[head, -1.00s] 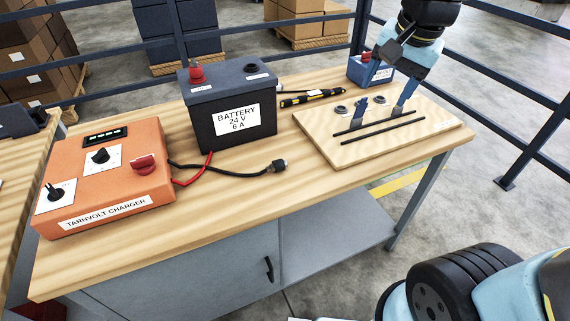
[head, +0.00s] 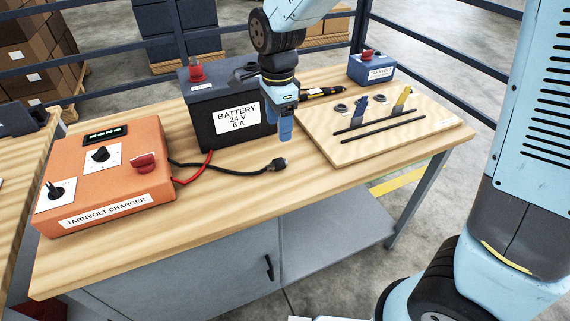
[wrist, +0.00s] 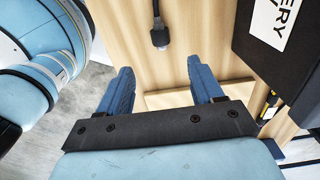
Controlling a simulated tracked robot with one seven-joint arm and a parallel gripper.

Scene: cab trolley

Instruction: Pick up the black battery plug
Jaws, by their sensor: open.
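The black battery plug (head: 279,165) lies on the wooden table, at the end of a black cable, right of the orange charger and in front of the battery. It also shows in the wrist view (wrist: 160,38), at the top centre beyond my fingers. My gripper (head: 286,138) points down above the table, just behind and above the plug, in front of the battery's right side. In the wrist view its two blue fingers (wrist: 160,80) are spread apart with nothing between them. The plug is apart from both fingers.
The black battery (head: 235,112) stands close to my gripper on the left. The orange charger (head: 105,175) sits at the table's left. A wooden board (head: 345,155) with slots and upright blue and yellow pieces lies on the right. The table front is clear.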

